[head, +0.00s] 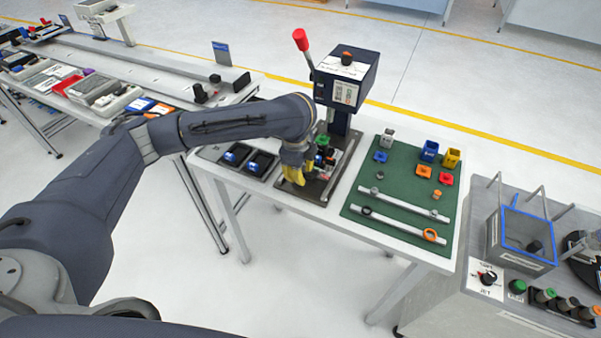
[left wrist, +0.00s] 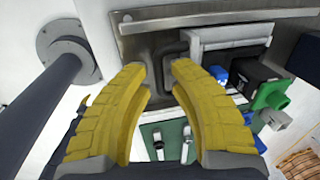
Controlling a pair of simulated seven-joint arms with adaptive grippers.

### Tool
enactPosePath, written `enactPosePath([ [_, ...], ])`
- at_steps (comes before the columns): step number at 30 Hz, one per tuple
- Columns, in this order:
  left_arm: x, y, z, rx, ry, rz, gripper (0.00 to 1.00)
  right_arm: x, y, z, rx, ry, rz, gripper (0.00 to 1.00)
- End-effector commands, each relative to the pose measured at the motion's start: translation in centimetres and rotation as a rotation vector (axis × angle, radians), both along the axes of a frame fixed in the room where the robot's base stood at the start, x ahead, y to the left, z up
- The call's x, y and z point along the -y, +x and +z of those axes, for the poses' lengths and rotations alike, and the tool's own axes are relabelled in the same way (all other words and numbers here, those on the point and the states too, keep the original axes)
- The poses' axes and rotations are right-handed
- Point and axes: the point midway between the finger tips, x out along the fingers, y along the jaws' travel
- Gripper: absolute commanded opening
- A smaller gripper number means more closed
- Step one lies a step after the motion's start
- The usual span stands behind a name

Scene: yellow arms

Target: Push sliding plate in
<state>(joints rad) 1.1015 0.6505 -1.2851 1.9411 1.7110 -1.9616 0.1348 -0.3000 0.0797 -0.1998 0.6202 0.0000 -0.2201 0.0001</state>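A bench press (head: 345,78) with a red-knobbed lever stands on a metal base plate (head: 318,192) in the head view. My left gripper (head: 294,177) is low over the front left part of this base, with its yellow fingers pointing down. In the left wrist view the two fingertips (left wrist: 160,68) are apart with nothing held between them. A dark grooved plate (left wrist: 168,52), perhaps the sliding plate, shows just beyond the tips beside a light metal bar (left wrist: 232,34). I cannot tell whether the fingers touch it. The arm hides part of the base. My right gripper is not in view.
Black trays (head: 262,164) with blue items lie left of the base. A green mat (head: 393,190) on the right holds several coloured parts and two white rails. In the left wrist view, green and blue parts (left wrist: 270,94) sit close to the right finger.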

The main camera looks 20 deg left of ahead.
Motion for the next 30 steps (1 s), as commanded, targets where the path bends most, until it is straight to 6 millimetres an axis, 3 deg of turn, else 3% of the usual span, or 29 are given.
enactPosePath([
  [12, -0.02, 0.07, -0.48, 0.000, 0.001, 0.000, 0.20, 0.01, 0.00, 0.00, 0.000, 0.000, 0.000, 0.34],
  [13, -0.02, 0.07, -0.48, 0.000, 0.001, 0.000, 0.23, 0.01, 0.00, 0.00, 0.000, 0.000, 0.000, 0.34],
  [19, -0.02, 0.07, -0.47, 0.000, 0.001, 0.000, 0.00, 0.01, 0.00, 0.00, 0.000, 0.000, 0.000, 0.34],
  [30, -0.04, 0.04, -0.50, -0.001, 0.001, 0.000, 0.00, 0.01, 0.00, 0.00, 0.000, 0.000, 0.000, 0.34],
])
